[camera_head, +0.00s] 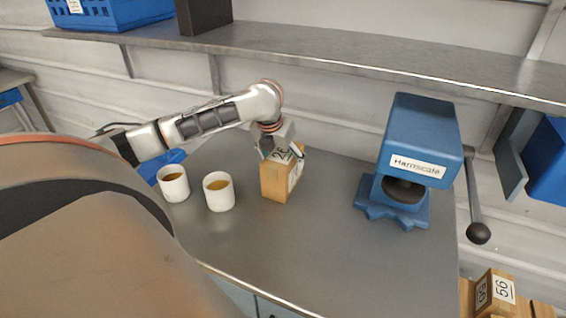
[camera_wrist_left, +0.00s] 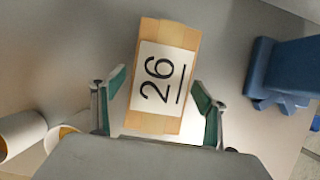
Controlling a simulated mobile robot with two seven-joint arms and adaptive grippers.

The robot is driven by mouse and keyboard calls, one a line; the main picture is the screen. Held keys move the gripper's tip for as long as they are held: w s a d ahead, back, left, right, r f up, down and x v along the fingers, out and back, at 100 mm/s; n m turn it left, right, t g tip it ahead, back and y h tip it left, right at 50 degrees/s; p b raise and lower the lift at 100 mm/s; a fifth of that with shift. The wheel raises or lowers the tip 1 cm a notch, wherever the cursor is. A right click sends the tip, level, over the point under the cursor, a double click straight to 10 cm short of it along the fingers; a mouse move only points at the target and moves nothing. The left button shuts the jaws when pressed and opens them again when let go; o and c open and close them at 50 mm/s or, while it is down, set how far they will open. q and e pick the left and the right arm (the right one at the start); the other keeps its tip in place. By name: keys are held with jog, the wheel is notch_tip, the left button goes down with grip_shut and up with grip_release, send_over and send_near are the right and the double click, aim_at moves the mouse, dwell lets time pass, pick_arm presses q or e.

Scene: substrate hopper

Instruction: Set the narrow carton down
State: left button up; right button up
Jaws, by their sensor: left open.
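The narrow carton (camera_head: 274,182) is a tan box with a white label reading 26. It stands upright on the grey worktop (camera_head: 320,240). In the left wrist view the carton (camera_wrist_left: 160,75) lies between the two green-padded fingers, with a gap on each side. My left gripper (camera_head: 281,151) is at the top of the carton, open; it also shows in the left wrist view (camera_wrist_left: 158,105). My right gripper is not seen.
Two white cups, one left (camera_head: 173,183) and one nearer (camera_head: 218,191), stand left of the carton with brown contents. A metal shelf (camera_head: 330,62) runs above. The worktop's front is clear.

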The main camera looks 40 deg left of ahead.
pick_arm(q)
jog(key=v, duration=0.9)
jog(key=shift+s+r, duration=0.15)
jog(key=shift+r, duration=0.1)
